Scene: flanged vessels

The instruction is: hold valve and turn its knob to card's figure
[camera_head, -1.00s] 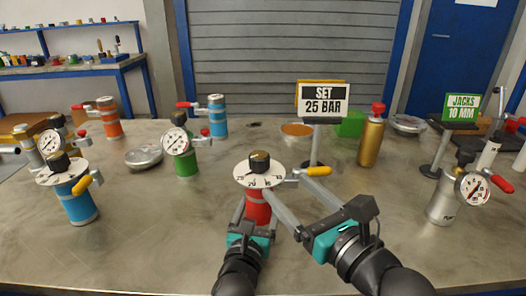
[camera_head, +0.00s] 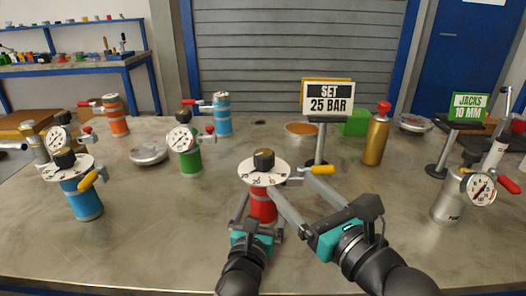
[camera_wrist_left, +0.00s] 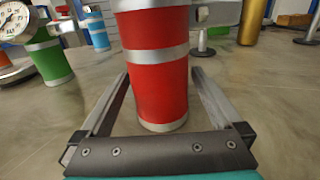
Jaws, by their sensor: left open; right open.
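The red valve (camera_head: 262,210) stands upright at the front middle of the table. It has a white dial plate, a black knob (camera_head: 264,158) and a yellow-tipped lever (camera_head: 306,170). The card (camera_head: 326,97) on a stand behind it reads "SET 25 BAR". My left gripper (camera_head: 257,215) is open, its fingers on either side of the red body. In the left wrist view the red body (camera_wrist_left: 160,88) stands between the spread fingers, with gaps visible on both sides. My right gripper (camera_head: 290,195) is open beside the valve's right side, its fingers spread near the dial and lever.
A blue valve (camera_head: 82,201) with a dial stands at left, and a green vessel (camera_head: 190,161) with a gauge behind. A gold bottle (camera_head: 375,142) and a silver vessel (camera_head: 449,199) with a gauge stand at right. The table front (camera_head: 150,250) is clear.

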